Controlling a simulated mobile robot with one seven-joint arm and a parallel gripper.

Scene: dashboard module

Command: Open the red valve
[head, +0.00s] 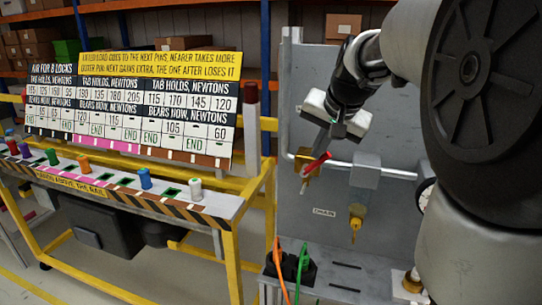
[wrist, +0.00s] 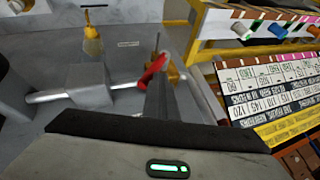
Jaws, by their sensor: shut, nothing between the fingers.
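The red valve handle (head: 316,164) sits on a brass valve body (head: 302,158) in a silver pipe on the grey panel. In the head view the handle slants up to the right. My gripper (head: 323,145) is shut and empty, its fingers pointing down just above the handle. In the wrist view the red handle (wrist: 152,68) lies immediately left of my shut fingers (wrist: 162,72). They overlap or nearly touch there; I cannot tell if there is contact. The brass body is partly hidden behind the fingers in the wrist view.
A grey block (head: 366,170) sits on the pipe right of the valve. A yellow-brass fitting (head: 356,214) hangs lower on the panel. Orange and green cables (head: 302,262) rise below. A yellow-framed bench (head: 232,232) with a printed board (head: 130,110) stands left.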

